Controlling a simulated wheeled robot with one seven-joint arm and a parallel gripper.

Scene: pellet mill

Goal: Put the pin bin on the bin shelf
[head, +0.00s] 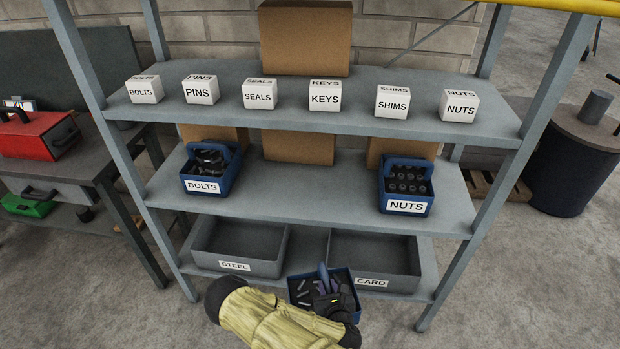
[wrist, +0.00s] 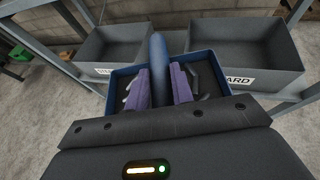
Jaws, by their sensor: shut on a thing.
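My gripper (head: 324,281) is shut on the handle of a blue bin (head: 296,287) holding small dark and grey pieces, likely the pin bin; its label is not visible. In the wrist view the purple fingers (wrist: 160,85) pinch the blue handle (wrist: 159,62). The middle shelf (head: 300,190) bears a blue BOLTS bin (head: 203,186) at left and a blue NUTS bin (head: 406,206) at right. A white PINS block (head: 199,92) stands on the top shelf, second from left.
Between the BOLTS and NUTS bins the front of the middle shelf is clear; cardboard boxes (head: 298,148) stand behind. A red toolbox (head: 38,137) is on a bench at left; a dark drum (head: 570,165) stands right.

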